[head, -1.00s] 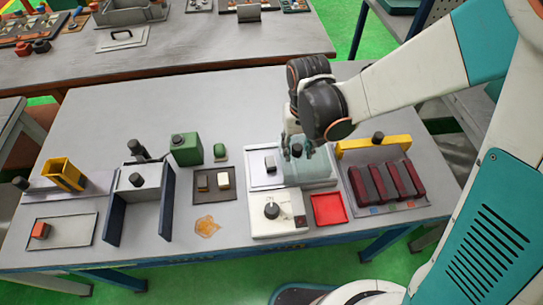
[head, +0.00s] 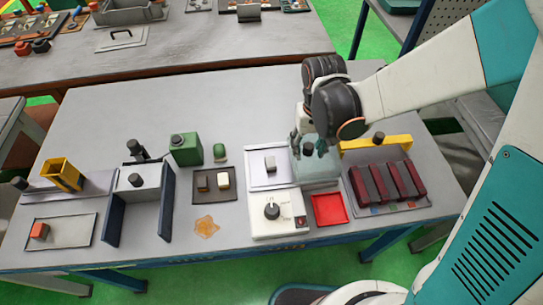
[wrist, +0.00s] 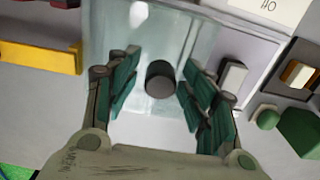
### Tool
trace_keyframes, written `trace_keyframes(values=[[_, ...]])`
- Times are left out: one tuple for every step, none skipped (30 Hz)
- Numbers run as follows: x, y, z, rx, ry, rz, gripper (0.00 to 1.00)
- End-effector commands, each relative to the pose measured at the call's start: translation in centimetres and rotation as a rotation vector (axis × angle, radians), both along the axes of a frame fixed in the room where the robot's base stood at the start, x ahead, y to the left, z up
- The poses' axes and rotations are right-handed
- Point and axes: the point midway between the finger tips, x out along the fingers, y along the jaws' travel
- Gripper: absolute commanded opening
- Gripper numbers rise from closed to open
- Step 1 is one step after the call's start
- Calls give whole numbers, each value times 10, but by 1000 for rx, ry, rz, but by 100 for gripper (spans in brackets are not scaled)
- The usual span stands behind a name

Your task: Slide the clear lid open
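The clear lid (head: 320,172) is a pale see-through plate right of centre on the table, with a dark round knob (head: 308,149). It lies beside the uncovered part of a white tray (head: 258,183), where a small white block (head: 270,163) shows. My gripper (head: 309,138) is over the lid's knob, its fingers pointing down. In the wrist view my gripper (wrist: 161,62) is open, with one finger on each side of the knob (wrist: 160,78). The clear lid (wrist: 150,30) extends beyond the fingers.
A yellow bar (head: 385,142) and a rack of dark red blocks (head: 388,187) stand just right of the lid. A white box with a dial (head: 271,211) and a red tray (head: 327,209) are in front. A green box (head: 186,149) stands further left.

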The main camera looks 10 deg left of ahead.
Motion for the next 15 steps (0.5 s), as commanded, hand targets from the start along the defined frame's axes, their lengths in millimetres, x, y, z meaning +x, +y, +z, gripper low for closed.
trace_keyframes(values=[[-1,0,-1,0,2,0,45],[-1,0,0,0,2,0,45],[-1,0,0,1,1,0,45],[-1,0,0,1,1,0,45],[-1,0,0,1,1,0,45],[-1,0,0,1,1,0,45],[0,0,0,1,1,0,45],[0,0,0,1,1,0,45],[0,0,0,1,0,0,45],[0,0,0,1,0,0,45],[0,0,0,1,0,0,45],[0,0,0,1,0,0,45],[0,0,1,1,0,0,45],[0,0,2,1,0,0,45],[0,0,3,1,0,0,45]])
